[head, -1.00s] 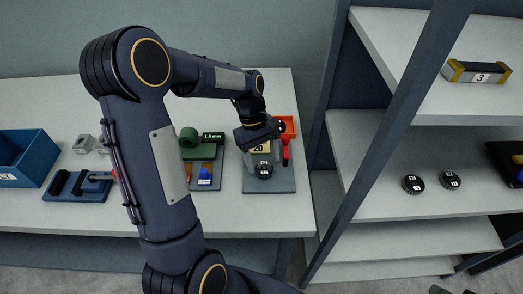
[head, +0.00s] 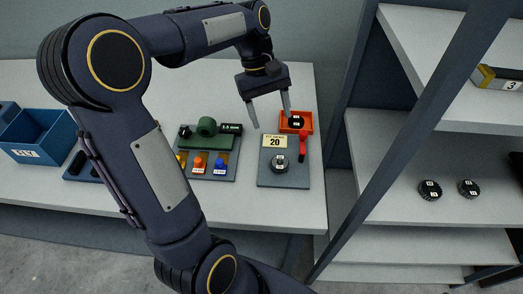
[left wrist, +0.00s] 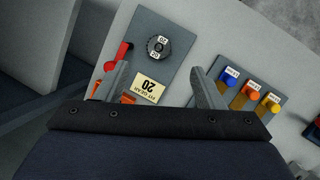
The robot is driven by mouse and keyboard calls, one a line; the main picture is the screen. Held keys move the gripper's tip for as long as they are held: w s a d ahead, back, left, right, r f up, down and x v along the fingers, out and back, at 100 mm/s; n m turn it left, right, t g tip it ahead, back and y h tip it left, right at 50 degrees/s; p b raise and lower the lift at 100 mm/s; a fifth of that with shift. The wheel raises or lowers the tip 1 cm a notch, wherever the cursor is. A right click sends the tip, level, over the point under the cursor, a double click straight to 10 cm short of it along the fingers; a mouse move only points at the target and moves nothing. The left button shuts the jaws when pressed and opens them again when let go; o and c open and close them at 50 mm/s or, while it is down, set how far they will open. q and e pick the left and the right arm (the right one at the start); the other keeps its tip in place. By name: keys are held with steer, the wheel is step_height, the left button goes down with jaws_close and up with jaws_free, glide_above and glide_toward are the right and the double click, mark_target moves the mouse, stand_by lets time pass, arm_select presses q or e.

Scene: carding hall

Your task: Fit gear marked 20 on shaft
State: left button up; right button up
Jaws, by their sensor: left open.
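A black round gear (head: 280,163) sits on the front part of a grey plate (head: 265,179). In the left wrist view this gear (left wrist: 158,47) carries white labels reading 20. A dark spot shows at its middle; I cannot tell clearly how it sits on the shaft. A card (head: 274,141) on the plate reads 20. Another black gear (head: 296,121) lies in a red tray (head: 308,127) at the plate's back. My left gripper (head: 271,116) is open and empty above the back of the plate, apart from the gear. My right gripper is not in view.
A red handle (head: 302,150) stands at the plate's right side. Left of it is a board (head: 212,175) with coloured knobs and a green part. A blue bin (head: 42,138) is further left. Shelves on the right hold two black gears (head: 429,190) and a post (head: 420,130) stands between.

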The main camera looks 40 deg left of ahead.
arm_select(q)
steer(key=s+d+f+m+t, duration=0.1)
steer(key=s+d+m+t, duration=0.2)
steer(key=s, duration=0.5)
steer(key=s+d+f+m+t, duration=0.2)
steer(key=s+d+m, duration=0.3)
steer(key=s, duration=0.4)
steer(key=shift+m+t, duration=0.5)
steer(key=shift+t, duration=0.3)
steer(key=shift+f, duration=0.1)
